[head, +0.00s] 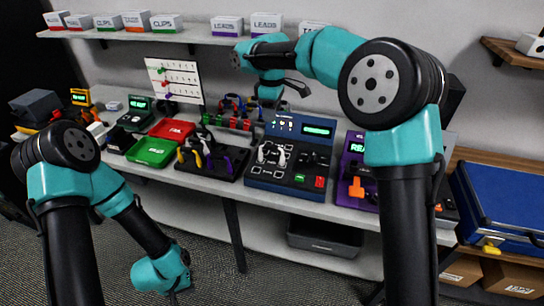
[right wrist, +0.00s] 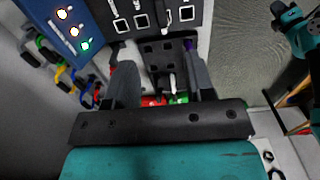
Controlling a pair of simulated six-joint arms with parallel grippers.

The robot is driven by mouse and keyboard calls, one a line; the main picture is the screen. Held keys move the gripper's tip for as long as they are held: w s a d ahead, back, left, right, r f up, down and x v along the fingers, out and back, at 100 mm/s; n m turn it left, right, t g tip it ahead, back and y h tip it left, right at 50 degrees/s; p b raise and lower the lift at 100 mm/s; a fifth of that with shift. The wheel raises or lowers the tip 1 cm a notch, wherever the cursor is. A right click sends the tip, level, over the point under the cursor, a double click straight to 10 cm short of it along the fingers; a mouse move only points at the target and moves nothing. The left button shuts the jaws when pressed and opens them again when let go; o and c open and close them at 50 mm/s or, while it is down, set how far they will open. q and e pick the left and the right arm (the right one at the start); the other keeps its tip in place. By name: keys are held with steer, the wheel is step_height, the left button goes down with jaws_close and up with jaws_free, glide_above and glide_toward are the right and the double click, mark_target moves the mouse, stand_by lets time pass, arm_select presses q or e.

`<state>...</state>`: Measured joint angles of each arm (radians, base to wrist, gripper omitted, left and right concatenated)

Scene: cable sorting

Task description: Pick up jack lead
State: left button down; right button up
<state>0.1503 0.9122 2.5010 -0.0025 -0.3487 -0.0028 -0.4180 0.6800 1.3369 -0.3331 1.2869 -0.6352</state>
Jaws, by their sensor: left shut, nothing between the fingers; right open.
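Coloured cables (head: 232,112) in red, green, blue and yellow hang in a rack at the back of the bench; I cannot tell which one is the jack lead. Some of these cables also show at the left edge of the right wrist view (right wrist: 62,75). My right gripper (head: 282,92) is above the bench in front of this rack, partly hidden by its own arm. In the right wrist view its two fingers (right wrist: 155,55) stand apart with nothing held. My left gripper (head: 173,294) is low at the front, shut and empty, away from the bench top.
A blue test panel (head: 318,152) with knobs stands mid-bench, with a purple device (head: 352,170) to its right. A black plier tray (head: 215,172), red box (head: 172,130) and green box (head: 152,152) lie left. A shelf (head: 190,37) with labelled boxes overhangs behind.

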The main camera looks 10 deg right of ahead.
mark_target(271, 145)
step_height(271, 145, down, 10)
steer(key=shift+f, duration=0.25)
stand_by(0.3)
steer(key=shift+a+f, duration=0.1)
steer(key=shift+f, duration=2.5)
jaws_close()
